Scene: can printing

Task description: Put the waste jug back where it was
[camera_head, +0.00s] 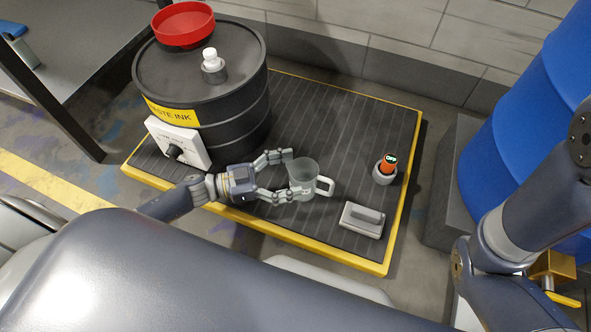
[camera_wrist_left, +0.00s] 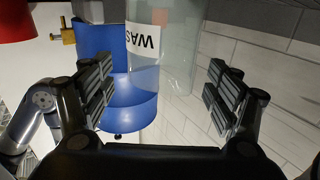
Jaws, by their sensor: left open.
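The waste jug is a clear jug (camera_head: 304,174) with a handle on its right side, over the black ribbed mat (camera_head: 340,115). I cannot tell whether its base touches the mat. My left gripper (camera_head: 287,177) is open, with one finger toward each side of the jug. In the left wrist view the see-through jug (camera_wrist_left: 147,80) shows between the spread fingers (camera_wrist_left: 160,92), with a gap on each side. Its white label, partly cut off, shows "WAS" upside down. My right arm shows at the right, but its gripper is not in view.
A black waste ink drum (camera_head: 240,115) with a red funnel (camera_head: 183,24) stands at the mat's back left. A blue drum (camera_head: 515,120) stands farther right.

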